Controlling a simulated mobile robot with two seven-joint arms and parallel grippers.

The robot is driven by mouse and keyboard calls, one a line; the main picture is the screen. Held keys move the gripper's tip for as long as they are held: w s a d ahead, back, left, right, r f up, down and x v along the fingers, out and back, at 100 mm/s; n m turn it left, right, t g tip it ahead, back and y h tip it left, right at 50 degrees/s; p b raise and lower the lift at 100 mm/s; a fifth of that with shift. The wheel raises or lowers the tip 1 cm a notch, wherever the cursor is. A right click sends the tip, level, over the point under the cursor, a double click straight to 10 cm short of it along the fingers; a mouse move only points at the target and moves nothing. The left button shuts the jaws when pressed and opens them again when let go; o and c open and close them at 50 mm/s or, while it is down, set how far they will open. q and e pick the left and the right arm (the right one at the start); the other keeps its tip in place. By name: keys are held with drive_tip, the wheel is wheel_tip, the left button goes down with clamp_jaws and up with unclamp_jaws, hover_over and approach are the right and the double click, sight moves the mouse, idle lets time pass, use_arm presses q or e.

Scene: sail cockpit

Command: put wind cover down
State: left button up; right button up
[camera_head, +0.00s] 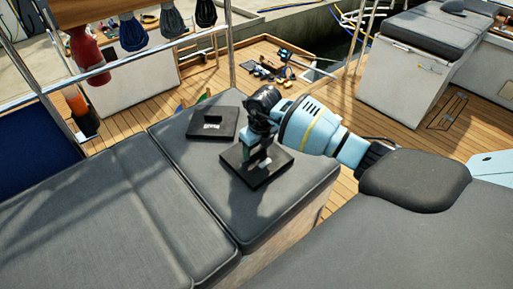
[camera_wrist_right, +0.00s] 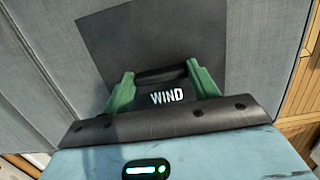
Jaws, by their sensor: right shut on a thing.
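The wind cover (camera_head: 279,164) is a dark square plate with a raised grip. It is over the front part of the grey seat cushion in the head view. In the right wrist view its grip bears the word WIND (camera_wrist_right: 166,97), and the dark plate (camera_wrist_right: 150,40) shows beyond it. My right gripper (camera_head: 262,157) is above the plate, with its green fingers shut on the grip from both sides. The plate looks level and very close to the cushion; I cannot tell whether it touches. My left gripper is not in view.
A similar dark square cover (camera_head: 212,123) lies on the same cushion (camera_head: 300,190), behind the held one. Bare cushion surrounds both. A grey padded locker (camera_head: 425,60) stands at the back right.

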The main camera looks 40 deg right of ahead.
sight(260, 159)
drive_tip(key=shift+f, duration=0.15)
drive_tip(key=o, duration=1)
drive_tip(key=r, duration=0.4)
drive_tip(key=s+r, duration=0.1)
drive_tip(key=r, duration=0.3)
drive_tip(key=r+p, duration=0.1)
drive_tip(key=r, duration=0.3)
drive_tip(key=shift+s+r, duration=0.1)
drive_tip(key=shift+s, duration=0.3)
